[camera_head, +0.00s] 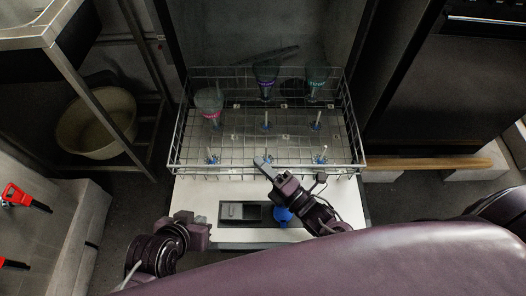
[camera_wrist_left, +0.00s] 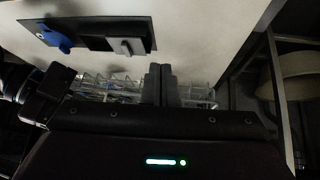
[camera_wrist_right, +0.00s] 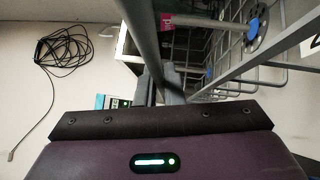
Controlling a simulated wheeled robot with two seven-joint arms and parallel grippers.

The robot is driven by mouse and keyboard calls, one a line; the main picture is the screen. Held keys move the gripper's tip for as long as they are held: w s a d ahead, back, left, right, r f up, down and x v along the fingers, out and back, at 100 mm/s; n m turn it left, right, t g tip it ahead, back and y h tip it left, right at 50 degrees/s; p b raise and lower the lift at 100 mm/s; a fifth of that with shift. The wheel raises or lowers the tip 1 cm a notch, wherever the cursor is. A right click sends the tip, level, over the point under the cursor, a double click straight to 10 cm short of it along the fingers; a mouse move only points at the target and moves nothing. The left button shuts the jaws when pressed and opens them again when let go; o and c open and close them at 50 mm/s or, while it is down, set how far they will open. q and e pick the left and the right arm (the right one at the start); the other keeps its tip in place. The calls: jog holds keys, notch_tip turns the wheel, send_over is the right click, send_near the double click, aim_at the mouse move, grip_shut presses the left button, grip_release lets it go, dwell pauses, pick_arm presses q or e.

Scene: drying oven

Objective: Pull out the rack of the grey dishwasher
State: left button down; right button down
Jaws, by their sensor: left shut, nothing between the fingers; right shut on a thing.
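The wire rack (camera_head: 345,120) of the grey dishwasher (camera_head: 262,32) sticks out over the lowered white door (camera_head: 195,200). It holds several cups, such as a clear one with pink marking (camera_head: 209,103). My right gripper (camera_head: 262,162) is shut on the rack's front wire near the middle; in the right wrist view its fingers (camera_wrist_right: 163,85) are beside the rack's wires (camera_wrist_right: 222,50). My left gripper (camera_head: 203,230) is shut and empty, apart from the rack, near the door's front left. Its closed fingers show in the left wrist view (camera_wrist_left: 160,85).
The door has a dispenser (camera_head: 240,212) and a blue cap (camera_head: 283,214). A metal stand with a beige basin (camera_head: 97,125) is at the left. A wooden board (camera_head: 430,163) lies right of the rack. Floor shows on both sides of the door.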

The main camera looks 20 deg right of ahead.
pick_arm(q)
jog(key=shift+s+a+f+g+y+p, duration=0.15)
jog(key=shift+s+a+g+y+p, duration=0.2)
jog(key=shift+a+g, duration=0.2)
pick_arm(e)
jog(key=shift+s+a, duration=0.25)
jog(key=shift+s, duration=0.8)
jog(key=c, duration=1.5)
grip_release()
jog(key=shift+c, duration=0.2)
jog(key=p+v, duration=0.1)
jog(key=v, duration=0.5)
jog(key=shift+s+d+f, duration=0.1)
jog(key=shift+s, duration=0.25)
jog(key=shift+s+d, duration=0.3)
jog(key=shift+s, duration=0.15)
pick_arm(q)
jog(key=shift+s+a+y, duration=0.1)
jog(key=shift+a+y, duration=0.25)
jog(key=shift+a, duration=0.45)
pick_arm(e)
jog(key=shift+f, duration=0.1)
